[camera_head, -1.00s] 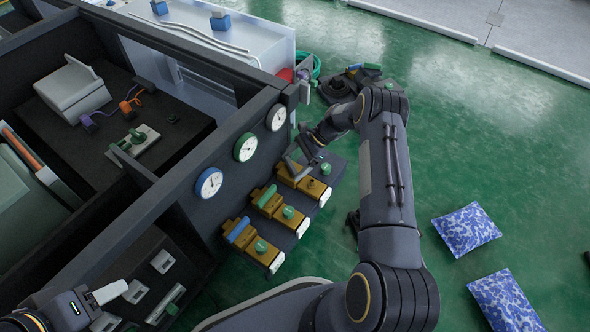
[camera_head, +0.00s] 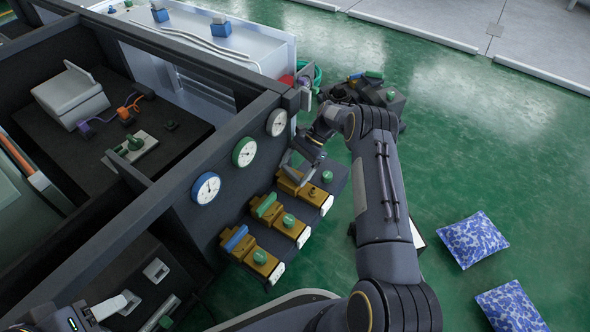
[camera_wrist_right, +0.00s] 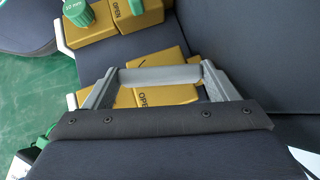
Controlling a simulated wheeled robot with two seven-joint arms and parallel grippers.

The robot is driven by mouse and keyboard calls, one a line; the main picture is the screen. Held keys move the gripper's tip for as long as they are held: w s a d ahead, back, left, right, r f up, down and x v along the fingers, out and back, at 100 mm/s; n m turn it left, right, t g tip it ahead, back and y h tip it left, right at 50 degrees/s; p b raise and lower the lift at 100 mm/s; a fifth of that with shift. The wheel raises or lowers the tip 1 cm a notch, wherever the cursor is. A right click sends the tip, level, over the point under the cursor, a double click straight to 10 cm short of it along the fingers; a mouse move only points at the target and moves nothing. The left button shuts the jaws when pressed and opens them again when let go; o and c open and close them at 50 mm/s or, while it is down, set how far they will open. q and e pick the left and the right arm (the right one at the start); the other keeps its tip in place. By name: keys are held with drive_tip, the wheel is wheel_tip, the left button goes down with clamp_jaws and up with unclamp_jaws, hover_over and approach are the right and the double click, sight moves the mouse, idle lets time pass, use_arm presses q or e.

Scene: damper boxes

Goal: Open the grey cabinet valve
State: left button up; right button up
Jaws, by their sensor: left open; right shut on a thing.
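Three yellow valve boxes stand on a dark shelf by the cabinet wall, with blue (camera_head: 236,238), green (camera_head: 265,205) and grey handles. The grey-handled box (camera_head: 305,190) is the farthest, below the plain-rimmed gauge (camera_head: 276,122). My right gripper (camera_head: 292,165) is at this box and partly covers it. In the right wrist view its two grey fingers are shut on the grey handle (camera_wrist_right: 160,76), a bar lying across between the fingertips. Yellow box parts marked OPEN show behind it. My left gripper (camera_head: 115,308) is open and empty at the lower left, partly cut off.
Green-rimmed (camera_head: 245,152) and blue-rimmed (camera_head: 206,188) gauges hang on the dark cabinet wall (camera_head: 225,165). Green knobs (camera_head: 327,176) sit on the boxes. Blue patterned cushions (camera_head: 472,239) lie on the open green floor at right. Dark parts (camera_head: 375,92) lie beyond my right arm.

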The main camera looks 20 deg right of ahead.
drive_tip(key=o, duration=0.9)
drive_tip(key=shift+o, duration=0.2)
drive_tip(key=shift+w+r, duration=0.1)
